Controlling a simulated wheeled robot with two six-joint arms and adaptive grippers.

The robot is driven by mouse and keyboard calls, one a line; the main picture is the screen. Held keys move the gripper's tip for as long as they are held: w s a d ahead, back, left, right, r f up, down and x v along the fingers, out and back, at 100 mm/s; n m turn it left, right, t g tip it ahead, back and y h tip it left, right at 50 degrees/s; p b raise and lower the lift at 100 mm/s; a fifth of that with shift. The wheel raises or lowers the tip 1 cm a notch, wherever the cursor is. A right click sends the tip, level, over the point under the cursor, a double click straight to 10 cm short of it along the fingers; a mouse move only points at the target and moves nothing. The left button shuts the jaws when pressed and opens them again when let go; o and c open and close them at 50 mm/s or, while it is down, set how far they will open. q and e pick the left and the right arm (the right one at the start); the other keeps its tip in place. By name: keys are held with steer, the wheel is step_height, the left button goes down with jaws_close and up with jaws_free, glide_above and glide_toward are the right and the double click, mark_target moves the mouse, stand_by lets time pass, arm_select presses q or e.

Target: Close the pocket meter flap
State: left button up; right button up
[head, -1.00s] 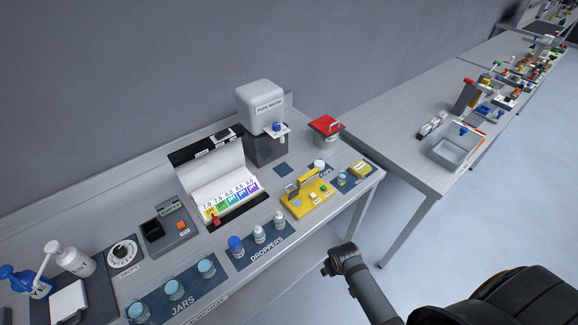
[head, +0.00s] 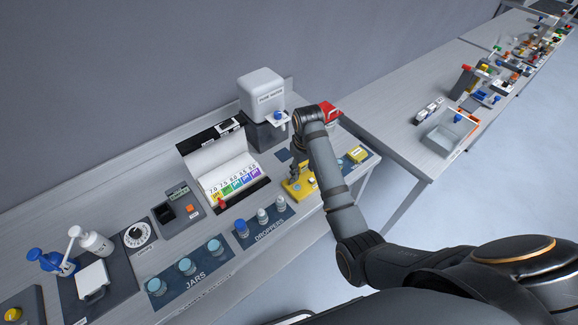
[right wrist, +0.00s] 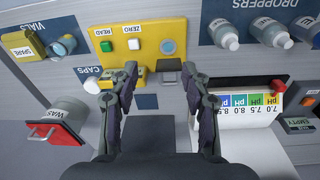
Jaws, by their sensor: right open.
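The pocket meter is a yellow block on the bench (head: 298,191), partly hidden behind my right gripper in the head view. The flap's exact angle is hard to tell. My right gripper (right wrist: 159,72) is open and empty, pointing down over the meter's near edge. My left gripper is out of view.
A pH colour chart (head: 232,182) stands left of the meter, droppers (head: 263,215) in front. A pure water dispenser (head: 261,90) stands behind. The red-lidded waste pot (right wrist: 56,130) and caps tray (right wrist: 87,78) are close beside my right gripper.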

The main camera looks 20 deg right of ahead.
steer(key=w+a+r+n, duration=0.1)
steer(key=w+a+r, duration=0.2)
steer(key=w+r, duration=0.3)
steer(key=shift+g, duration=0.4)
steer(key=f+p, duration=0.1)
steer(key=f, duration=0.2)
steer(key=f+p, duration=0.1)
steer(key=f, duration=0.2)
steer(key=f+p, duration=0.1)
steer(key=f, duration=0.2)
steer(key=shift+s+f, duration=0.25)
steer(key=shift+f, duration=0.6)
steer(key=c, duration=0.9)
steer(key=shift+s+d, duration=0.1)
